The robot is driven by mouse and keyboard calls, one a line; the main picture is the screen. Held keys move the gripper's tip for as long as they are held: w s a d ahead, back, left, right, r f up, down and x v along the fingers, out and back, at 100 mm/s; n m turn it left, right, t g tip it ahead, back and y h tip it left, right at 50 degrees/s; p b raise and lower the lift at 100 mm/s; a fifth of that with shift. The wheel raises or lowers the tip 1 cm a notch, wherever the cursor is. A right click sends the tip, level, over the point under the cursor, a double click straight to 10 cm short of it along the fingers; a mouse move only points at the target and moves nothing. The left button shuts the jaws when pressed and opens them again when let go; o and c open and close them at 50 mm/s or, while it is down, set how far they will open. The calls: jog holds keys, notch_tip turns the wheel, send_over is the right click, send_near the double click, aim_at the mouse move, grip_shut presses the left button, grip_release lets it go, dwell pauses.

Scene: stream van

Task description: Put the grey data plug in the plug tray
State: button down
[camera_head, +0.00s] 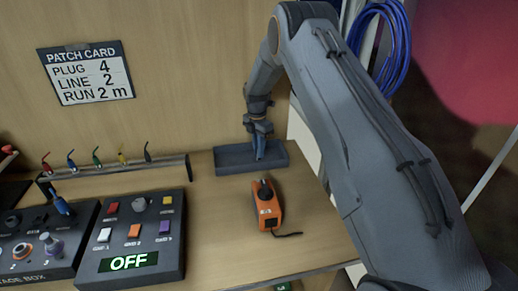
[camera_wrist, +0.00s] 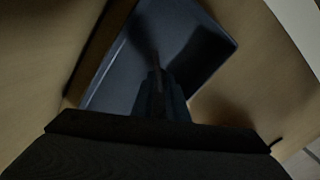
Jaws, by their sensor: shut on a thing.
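The plug tray (camera_head: 232,169) is a shallow dark blue-grey tray against the back wall, and it also fills much of the wrist view (camera_wrist: 120,75). My gripper (camera_head: 259,153) points down over the middle of the tray, with its fingertips low inside or just above it. It is shut on a thin dark thing, which looks like the grey data plug (camera_wrist: 157,85); the fingers mostly hide it and the shade hides its colour. I cannot tell whether it touches the tray floor. The rest of the tray looks empty.
An orange device (camera_head: 268,208) with a short cable lies in front of the tray. A rail (camera_head: 120,170) with several coloured plugs stands to the left, behind a button box (camera_head: 130,235) reading OFF. A patch card (camera_head: 85,73) hangs on the wall. Bare bench lies between box and device.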

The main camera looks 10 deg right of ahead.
jog(key=shift+f, duration=0.15)
jog(key=c, duration=1.7)
grip_release()
jog(key=shift+c, duration=0.2)
notch_tip(320, 180, up, 12)
jog(key=b, duration=0.4)
jog(key=s+m, duration=1.2)
jog(key=s, duration=0.7)
jog(key=s+d+f+m, duration=0.1)
jog(key=s+m, duration=1)
jog(key=s, duration=0.9)
jog(key=shift+d+m+t+y, duration=0.25)
jog(key=shift+m+t+y, duration=0.05)
jog(key=shift+m+t, duration=0.1)
